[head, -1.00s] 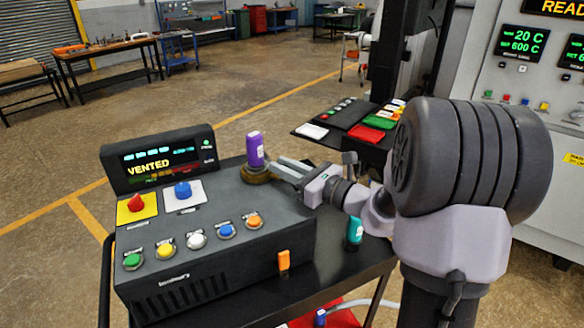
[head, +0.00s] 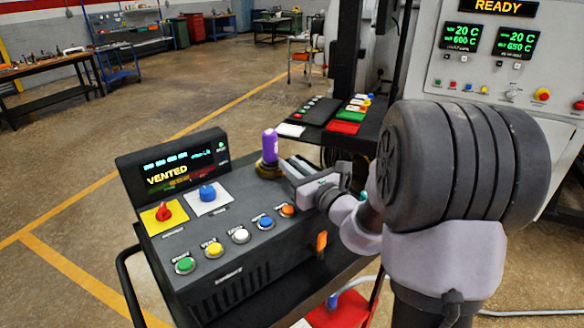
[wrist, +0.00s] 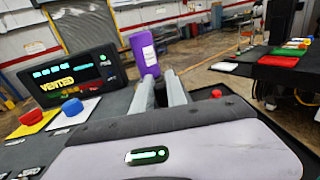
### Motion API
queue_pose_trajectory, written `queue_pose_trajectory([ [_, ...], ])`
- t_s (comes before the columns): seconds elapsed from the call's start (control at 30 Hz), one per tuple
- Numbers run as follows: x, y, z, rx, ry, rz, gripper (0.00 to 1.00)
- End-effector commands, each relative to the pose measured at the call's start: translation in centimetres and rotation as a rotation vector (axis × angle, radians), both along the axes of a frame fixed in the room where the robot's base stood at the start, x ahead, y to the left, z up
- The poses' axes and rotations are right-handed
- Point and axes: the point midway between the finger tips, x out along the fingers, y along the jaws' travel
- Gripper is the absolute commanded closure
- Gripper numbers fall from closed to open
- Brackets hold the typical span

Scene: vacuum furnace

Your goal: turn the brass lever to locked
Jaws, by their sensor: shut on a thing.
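The lever stands at the back right corner of the black control box. It has an upright purple grip (head: 270,146) on a round brass base (head: 268,171). The purple grip also shows in the wrist view (wrist: 144,52), just beyond and left of the fingers. My gripper (head: 287,168) reaches in from the right, its two grey fingers at the brass part below the purple grip. The fingers are close together in the wrist view (wrist: 166,80) and shut on the lever. The exact contact is hidden. The panel display (head: 176,168) reads VENTED.
The control box carries a red knob (head: 163,212), a blue knob (head: 207,193) and a row of coloured buttons (head: 240,235). A dark side table (head: 312,133) with coloured items stands behind my arm. The furnace panel (head: 505,75) reads READY. The floor at left is open.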

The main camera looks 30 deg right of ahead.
Motion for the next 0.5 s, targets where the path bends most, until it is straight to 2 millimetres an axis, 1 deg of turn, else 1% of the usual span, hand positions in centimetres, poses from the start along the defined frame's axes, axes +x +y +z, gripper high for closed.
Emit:
queue_pose_trajectory([
  [0.4, 0.03, 0.03, 0.11, -0.001, -0.002, -0.003, 1.00],
  [0.43, 0.03, 0.03, 0.11, -0.001, -0.002, -0.003, 0.77],
  [0.5, 0.03, 0.03, 0.10, -0.001, -0.002, -0.003, 0.63],
])
